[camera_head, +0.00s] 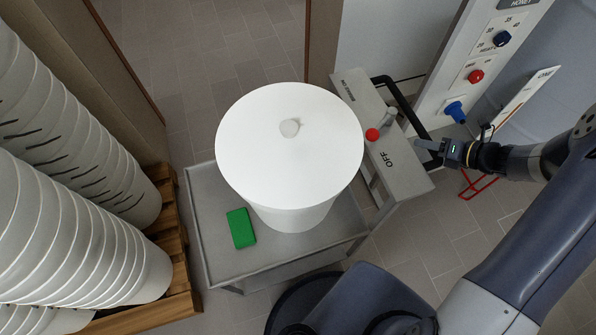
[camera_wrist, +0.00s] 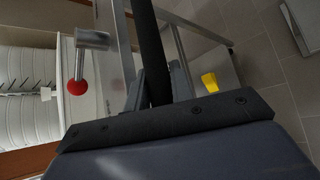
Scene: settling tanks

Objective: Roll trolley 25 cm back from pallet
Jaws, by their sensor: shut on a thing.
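The grey trolley (camera_head: 230,268) stands on the tiled floor right of the wooden pallet (camera_head: 178,268), with a narrow gap or near contact between them. It carries a large white lidded tub (camera_head: 285,165) and a green block (camera_head: 241,228). At its right end is a grey panel (camera_head: 400,160) marked OFF, with a red-knobbed lever (camera_head: 373,134). The black push handle (camera_head: 404,108) rises beyond the panel; it also shows in the wrist view (camera_wrist: 149,45). My gripper (camera_head: 432,147) is shut on the handle. In the wrist view, my gripper (camera_wrist: 158,88) has the bar between its fingers.
Tall stacks of white buckets (camera_head: 75,215) stand on the pallet at left. A wall panel (camera_head: 490,60) with red and blue knobs is at upper right. A red frame (camera_head: 477,186) and a leaning sign (camera_head: 525,97) stand right of the handle. Tiled floor (camera_head: 425,245) is open below the panel.

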